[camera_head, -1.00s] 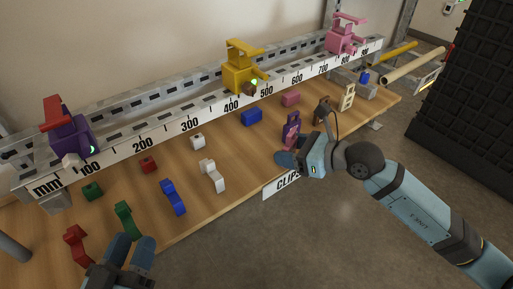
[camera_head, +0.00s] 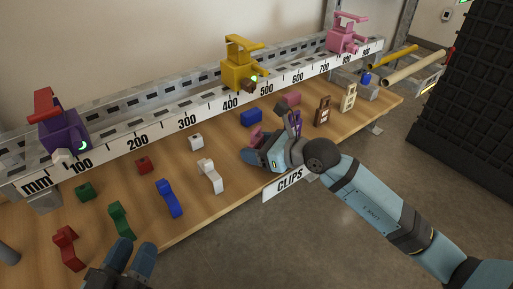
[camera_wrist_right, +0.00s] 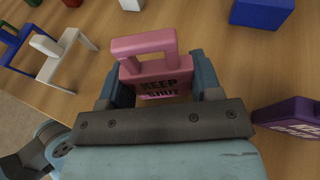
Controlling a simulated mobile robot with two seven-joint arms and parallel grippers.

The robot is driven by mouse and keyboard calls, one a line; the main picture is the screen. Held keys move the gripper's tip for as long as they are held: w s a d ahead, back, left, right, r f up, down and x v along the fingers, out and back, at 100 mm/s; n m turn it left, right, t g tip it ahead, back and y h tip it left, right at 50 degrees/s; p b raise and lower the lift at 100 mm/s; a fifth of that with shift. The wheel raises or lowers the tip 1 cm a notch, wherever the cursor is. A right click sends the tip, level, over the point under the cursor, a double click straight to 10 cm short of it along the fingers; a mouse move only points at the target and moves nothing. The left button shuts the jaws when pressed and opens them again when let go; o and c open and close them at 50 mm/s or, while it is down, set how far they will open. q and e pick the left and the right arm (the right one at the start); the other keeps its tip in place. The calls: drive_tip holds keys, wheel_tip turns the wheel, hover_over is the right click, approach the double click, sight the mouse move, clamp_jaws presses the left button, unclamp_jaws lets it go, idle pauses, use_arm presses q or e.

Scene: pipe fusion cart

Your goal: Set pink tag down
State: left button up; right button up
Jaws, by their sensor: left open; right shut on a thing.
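The pink tag (camera_wrist_right: 152,72) has a loop handle and dark lettering reading KEEP SHUT in the right wrist view. My right gripper (camera_wrist_right: 152,92) is shut on it, a finger on each side. In the head view the pink tag (camera_head: 256,138) shows partly beyond my right gripper (camera_head: 257,150), over the front part of the wooden table (camera_head: 232,152). I cannot tell whether the tag touches the table. My left gripper (camera_head: 130,262) is open and empty at the front edge, lower left.
A purple tag (camera_wrist_right: 292,118) is close to the right of my right gripper; a white clip (camera_head: 209,176) is to its left. A blue block (camera_head: 251,117) and a pink block (camera_head: 290,99) lie behind.

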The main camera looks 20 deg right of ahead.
drive_tip(key=shift+f, duration=0.1)
drive_tip(key=o, duration=0.9)
